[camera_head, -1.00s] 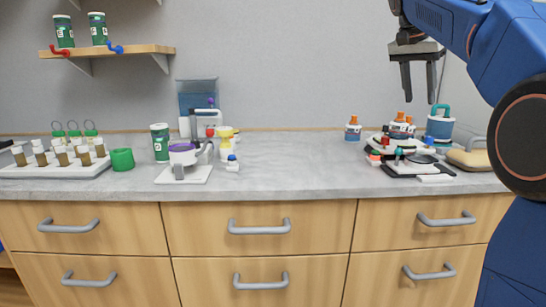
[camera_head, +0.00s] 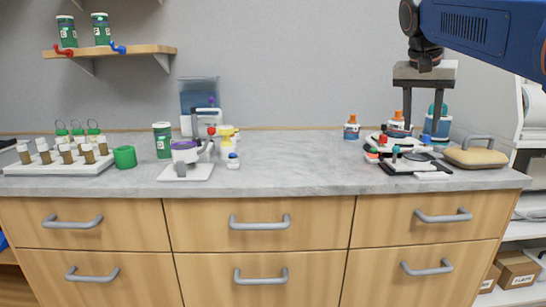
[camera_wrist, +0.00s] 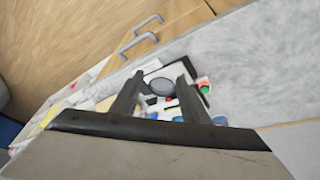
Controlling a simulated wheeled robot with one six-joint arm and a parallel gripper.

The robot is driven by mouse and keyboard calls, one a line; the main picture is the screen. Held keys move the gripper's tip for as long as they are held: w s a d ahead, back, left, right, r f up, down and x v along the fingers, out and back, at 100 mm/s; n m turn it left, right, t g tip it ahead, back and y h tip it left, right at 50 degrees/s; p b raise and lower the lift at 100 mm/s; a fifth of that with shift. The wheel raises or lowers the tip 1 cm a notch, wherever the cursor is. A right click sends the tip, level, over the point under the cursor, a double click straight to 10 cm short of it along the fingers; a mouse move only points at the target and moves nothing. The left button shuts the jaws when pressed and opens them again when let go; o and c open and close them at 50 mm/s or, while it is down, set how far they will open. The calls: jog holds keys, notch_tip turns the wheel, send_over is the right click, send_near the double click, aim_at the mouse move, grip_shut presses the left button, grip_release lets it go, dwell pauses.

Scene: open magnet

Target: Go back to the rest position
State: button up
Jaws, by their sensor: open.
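My gripper (camera_head: 422,108) hangs from my blue arm at the right in the head view, fingers pointing down. It is open, with nothing between its fingers. It appears over or in front of the cluster of small white and black lab devices (camera_head: 405,160) at the counter's right end. In the wrist view my gripper (camera_wrist: 157,84) shows two spread dark fingers, with a round grey disc (camera_wrist: 162,86) and small coloured parts on the counter beyond them. Parts of the bottles behind the fingers are hidden.
The grey counter (camera_head: 290,170) is clear in the middle. At its left stand a vial rack (camera_head: 60,168), a green cup (camera_head: 125,157) and a white device with a purple top (camera_head: 186,160). A tan padded item (camera_head: 475,157) lies at the right end. A shelf unit (camera_head: 530,205) stands beyond.

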jog(key=s+a+f+n+y, duration=0.1)
jog(key=s+a+f+n, duration=0.1)
jog(key=s+f, duration=0.7)
jog(key=s+a+f+n+t+y, duration=0.1)
jog(key=s+a+f+n, duration=0.2)
jog(key=s+f, duration=0.6)
jog(key=s+a+f+n+y, duration=0.1)
jog(key=s+a+f+n, duration=0.1)
jog(key=s+f, duration=0.8)
notch_tip(320, 180, down, 5)
jog(key=shift+a+f+n+t, duration=0.2)
jog(key=shift+a+n+t, duration=0.15)
jog(key=shift+a, duration=0.3)
